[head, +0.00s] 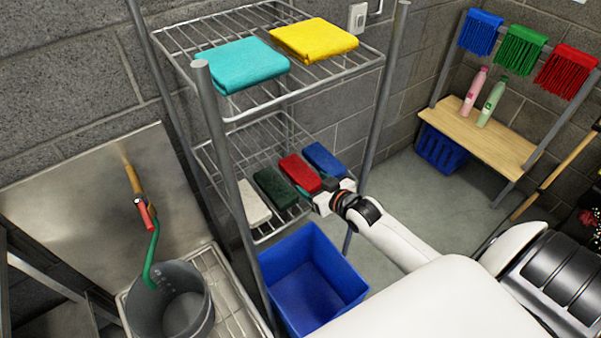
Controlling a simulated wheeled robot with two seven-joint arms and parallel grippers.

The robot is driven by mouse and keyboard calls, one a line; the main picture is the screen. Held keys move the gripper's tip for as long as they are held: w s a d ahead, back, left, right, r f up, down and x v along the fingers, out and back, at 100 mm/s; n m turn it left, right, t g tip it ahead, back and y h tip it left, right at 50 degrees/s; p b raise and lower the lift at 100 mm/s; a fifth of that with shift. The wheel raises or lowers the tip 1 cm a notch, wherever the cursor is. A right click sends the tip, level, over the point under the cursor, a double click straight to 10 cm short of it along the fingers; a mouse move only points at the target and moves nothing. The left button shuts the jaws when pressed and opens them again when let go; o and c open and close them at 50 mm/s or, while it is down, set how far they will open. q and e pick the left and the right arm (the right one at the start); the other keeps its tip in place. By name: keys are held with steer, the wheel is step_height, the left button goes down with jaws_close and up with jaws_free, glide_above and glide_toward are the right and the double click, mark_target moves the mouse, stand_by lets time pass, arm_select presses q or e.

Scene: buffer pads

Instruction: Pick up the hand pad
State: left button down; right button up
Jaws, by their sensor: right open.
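Hand pads lie in a row on the lower wire shelf (236,172): a white pad (254,203), a dark green pad (275,187), a red pad (300,172) and a blue pad (325,160). My right gripper (322,192) reaches in from the right at the shelf's front edge. It is open, at the near ends of the red and blue pads. Its fingertips are small in the picture, and I cannot tell whether they touch a pad. My left gripper is not in view.
A teal cloth (243,65) and a yellow cloth (314,39) lie on the upper shelf (190,45). Metal posts (381,95) frame the rack. A blue bin (311,280) stands below, a grey bucket (170,305) at left. A wooden bench (482,138) with bottles stands at right.

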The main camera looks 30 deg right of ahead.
steer(key=x, duration=0.2)
steer(key=shift+w+f, duration=0.15)
steer(key=shift+w, duration=0.15)
steer(key=c, duration=0.8)
steer(key=shift+o, duration=0.2)
step_height(320, 180, up, 10)
steer(key=shift+r, duration=0.1)
steer(key=shift+a, duration=0.1)
